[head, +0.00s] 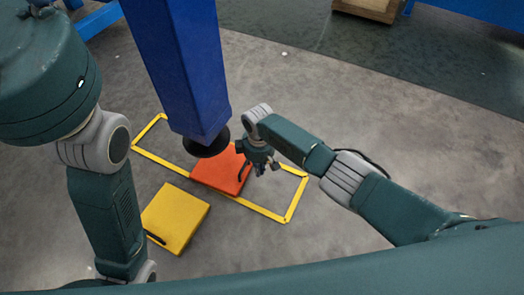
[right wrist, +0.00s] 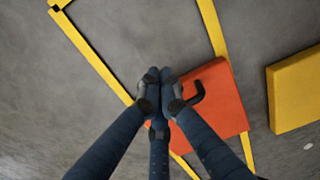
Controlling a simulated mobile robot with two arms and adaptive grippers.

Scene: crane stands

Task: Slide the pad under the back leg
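A square orange pad (head: 213,174) with a dark handle lies flat on the floor beside the black foot of the blue leg (head: 180,70). The foot hides the pad's far left part, so I cannot tell whether it reaches under it. My right gripper (head: 262,165) is low at the pad's right edge. My left gripper is out of sight.
A yellow pad (head: 176,218) lies nearer me; it also shows in the right wrist view (right wrist: 297,90). A yellow outline (head: 292,200) marks the floor around the orange pad. A wooden box (head: 367,8) stands far back. The floor to the right is clear.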

